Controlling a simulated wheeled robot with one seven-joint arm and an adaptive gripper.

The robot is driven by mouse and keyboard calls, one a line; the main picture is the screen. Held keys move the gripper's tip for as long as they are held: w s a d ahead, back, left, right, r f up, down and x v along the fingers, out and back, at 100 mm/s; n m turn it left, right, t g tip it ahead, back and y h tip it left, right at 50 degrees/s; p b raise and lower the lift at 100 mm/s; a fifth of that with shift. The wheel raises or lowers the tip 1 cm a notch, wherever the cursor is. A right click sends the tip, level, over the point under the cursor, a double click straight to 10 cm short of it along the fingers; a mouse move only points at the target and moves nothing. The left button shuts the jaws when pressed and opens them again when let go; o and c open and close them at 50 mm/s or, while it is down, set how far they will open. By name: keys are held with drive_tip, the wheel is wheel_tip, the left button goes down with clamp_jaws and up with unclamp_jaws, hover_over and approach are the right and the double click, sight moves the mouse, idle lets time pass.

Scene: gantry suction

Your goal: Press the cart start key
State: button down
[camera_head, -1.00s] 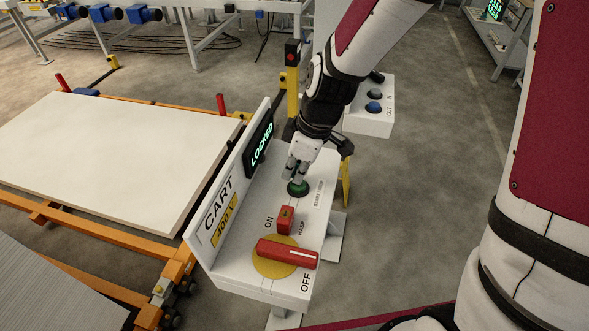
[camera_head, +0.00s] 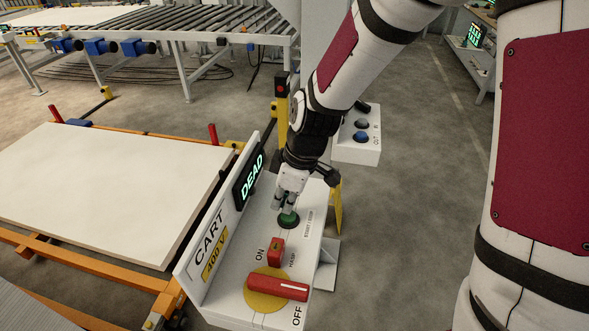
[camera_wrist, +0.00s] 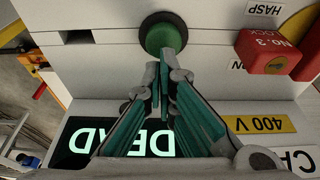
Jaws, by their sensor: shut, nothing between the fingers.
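The green start key (camera_head: 289,218) is a round mushroom button on the white cart panel (camera_head: 240,300). My gripper (camera_head: 285,207) is shut and empty, with its fingertips at the key. In the wrist view the shut fingertips (camera_wrist: 166,62) overlap the lower part of the green key (camera_wrist: 161,33); whether it is pushed in, I cannot tell. The display (camera_head: 250,177) reads DEAD in green letters. A red lock block (camera_head: 276,252) sits at the hasp. The red rotary handle (camera_head: 277,285) on its yellow disc points toward OFF.
A white slab (camera_head: 110,190) lies on the orange cart frame (camera_head: 75,268) at left. A box with blue and dark buttons (camera_head: 356,155) stands behind my gripper. A roller conveyor (camera_head: 150,25) is at the back.

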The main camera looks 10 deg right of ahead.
sight(292, 216)
drive_tip(key=v, duration=1.1)
drive_tip(key=shift+a+r, duration=0.25)
drive_tip(key=shift+a, duration=0.1)
idle(0.7)
drive_tip(key=s+d+r+m+t+h, duration=0.1)
drive_tip(key=s+d+r+m+t, duration=0.1)
drive_tip(key=s+d+r+m, duration=0.4)
drive_tip(key=s+d+r+m+t+h, duration=0.1)
drive_tip(key=s+d+r+m+t, duration=0.1)
drive_tip(key=s+d+r+m, duration=0.4)
drive_tip(key=s+m, duration=0.1)
drive_tip(key=s, duration=0.3)
drive_tip(key=shift+s+h, duration=0.25)
drive_tip(key=shift+h, duration=0.15)
drive_tip(key=shift+r, duration=0.1)
idle(1.9)
